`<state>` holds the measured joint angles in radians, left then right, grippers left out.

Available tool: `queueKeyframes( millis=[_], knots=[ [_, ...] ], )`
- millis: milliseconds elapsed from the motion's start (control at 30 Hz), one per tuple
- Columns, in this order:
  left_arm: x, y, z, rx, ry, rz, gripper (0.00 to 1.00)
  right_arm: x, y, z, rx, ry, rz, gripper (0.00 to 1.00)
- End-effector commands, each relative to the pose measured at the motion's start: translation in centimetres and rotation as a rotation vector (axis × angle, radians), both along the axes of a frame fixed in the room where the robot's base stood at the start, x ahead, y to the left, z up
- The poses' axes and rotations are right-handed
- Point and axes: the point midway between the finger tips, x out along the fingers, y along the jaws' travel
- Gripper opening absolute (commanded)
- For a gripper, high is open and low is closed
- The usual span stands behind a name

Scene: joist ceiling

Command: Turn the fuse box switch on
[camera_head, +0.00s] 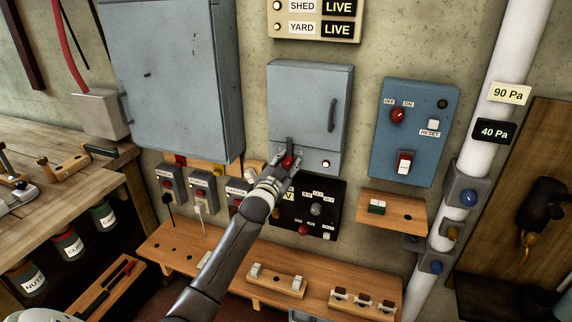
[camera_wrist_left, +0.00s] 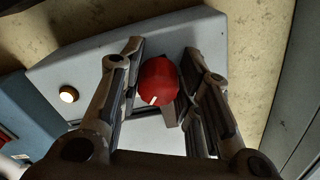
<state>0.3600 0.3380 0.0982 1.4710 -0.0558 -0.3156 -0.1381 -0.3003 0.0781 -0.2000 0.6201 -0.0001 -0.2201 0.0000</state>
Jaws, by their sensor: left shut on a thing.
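The grey fuse box (camera_head: 303,95) hangs on the wall with its door closed and a dark handle on the right. Its red switch knob (camera_wrist_left: 157,82) sits on the lower panel, and it also shows in the head view (camera_head: 288,162), partly covered by my fingers. The knob's white mark points down and slightly left in the wrist view. A lit round lamp (camera_head: 326,164) is to the right of the knob. My left gripper (camera_head: 285,160) is shut on the red knob, one finger on each side. My right gripper is not in view.
A blue panel (camera_head: 421,120) with a red knob and rocker switch is to the right. A large grey cabinet (camera_head: 172,75) is to the left. A black panel (camera_head: 322,193) and small switch boxes (camera_head: 202,187) sit below, above a wooden shelf (camera_head: 185,255).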

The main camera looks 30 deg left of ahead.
Motion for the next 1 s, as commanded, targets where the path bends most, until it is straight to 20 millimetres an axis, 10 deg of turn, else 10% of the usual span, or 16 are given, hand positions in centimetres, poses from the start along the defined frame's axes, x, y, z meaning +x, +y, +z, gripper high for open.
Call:
queueKeyframes(
  millis=[167, 200, 333, 733, 1000],
  knots=[
    [0.1, 0.0, 0.5, 0.011, -0.008, -0.001, 0.00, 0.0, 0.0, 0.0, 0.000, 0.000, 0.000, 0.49],
    [0.1, 0.0, 0.5, 0.011, -0.008, -0.001, 0.36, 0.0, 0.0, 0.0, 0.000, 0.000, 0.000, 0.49],
    [0.0, -0.1, 0.4, 0.008, -0.006, -0.002, 0.52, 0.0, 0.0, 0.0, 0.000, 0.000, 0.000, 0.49],
    [-0.4, -0.2, 0.1, 0.002, -0.002, -0.001, 0.52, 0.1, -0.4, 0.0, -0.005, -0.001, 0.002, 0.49],
    [-4.2, -1.1, 0.0, 0.003, -0.003, -0.003, 0.52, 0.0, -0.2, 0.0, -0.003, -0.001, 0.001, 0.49]
  ],
)
